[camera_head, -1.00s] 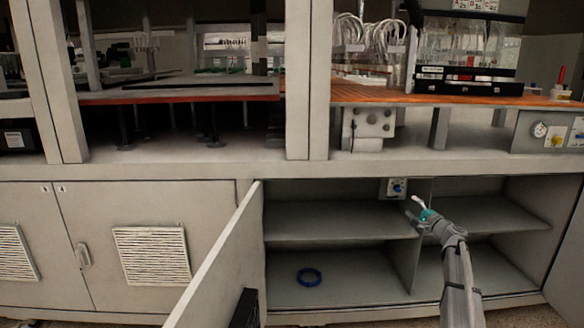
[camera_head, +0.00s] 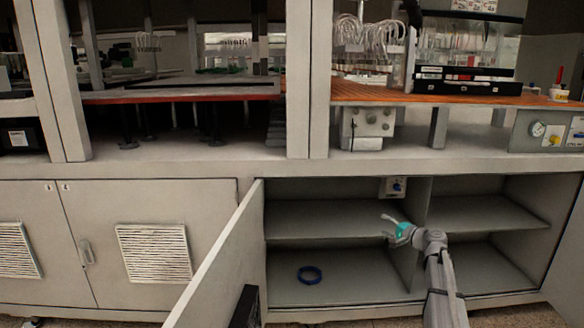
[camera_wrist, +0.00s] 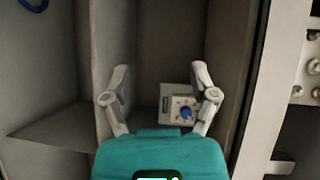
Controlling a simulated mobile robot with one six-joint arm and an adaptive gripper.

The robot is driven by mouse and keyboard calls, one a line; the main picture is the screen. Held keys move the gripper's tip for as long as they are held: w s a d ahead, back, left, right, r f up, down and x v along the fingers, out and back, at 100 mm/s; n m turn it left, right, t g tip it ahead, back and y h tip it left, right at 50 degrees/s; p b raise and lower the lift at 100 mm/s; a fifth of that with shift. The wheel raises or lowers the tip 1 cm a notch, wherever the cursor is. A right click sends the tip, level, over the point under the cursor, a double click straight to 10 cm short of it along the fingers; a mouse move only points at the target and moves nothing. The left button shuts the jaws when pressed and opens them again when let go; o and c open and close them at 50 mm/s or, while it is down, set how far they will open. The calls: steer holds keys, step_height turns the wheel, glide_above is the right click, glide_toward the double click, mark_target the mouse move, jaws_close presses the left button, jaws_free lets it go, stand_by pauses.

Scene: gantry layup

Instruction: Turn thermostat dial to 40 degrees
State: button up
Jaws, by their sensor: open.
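The thermostat is a small pale box (camera_head: 391,193) with a blue dial (camera_head: 398,187), at the top of the open cabinet's back near the divider. In the wrist view the thermostat box (camera_wrist: 171,97) and its blue dial (camera_wrist: 186,112) show between my fingers, close to the right finger in the picture. The dial's scale is too small to read. My gripper (camera_head: 386,226) is open and empty, below the thermostat in the head view. Both spread fingers of my gripper (camera_wrist: 160,70) show in the wrist view, apparently apart from the dial.
A shelf (camera_head: 325,217) and a vertical divider (camera_head: 408,262) split the cabinet. A blue ring (camera_head: 310,275) lies on the cabinet floor at left. An open door (camera_head: 218,262) stands at the left, another (camera_head: 567,262) at the right edge.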

steer(key=s+a+f+n+g+h, duration=0.1)
steer(key=s+a+f+n+g, duration=0.3)
steer(key=s+a+f, duration=0.35)
steer(key=s+a+f+n+g+h, duration=0.2)
steer(key=s+a+f+n+g, duration=0.15)
steer(key=s+a, duration=0.6)
steer(key=s+d+f+n+g+h, duration=0.1)
steer(key=s+f+g+h, duration=0.15)
steer(key=s, duration=0.75)
steer(key=s+f+n+g+h, duration=0.2)
steer(key=s+g+h, duration=0.15)
steer(key=s, duration=0.65)
step_height(320, 180, up, 36)
steer(key=p, duration=3.6)
steer(key=shift+h+p, duration=0.35)
steer(key=shift+h, duration=0.05)
steer(key=shift+w+f, duration=0.1)
steer(key=shift+c, duration=1.3)
steer(key=shift+d, duration=0.1)
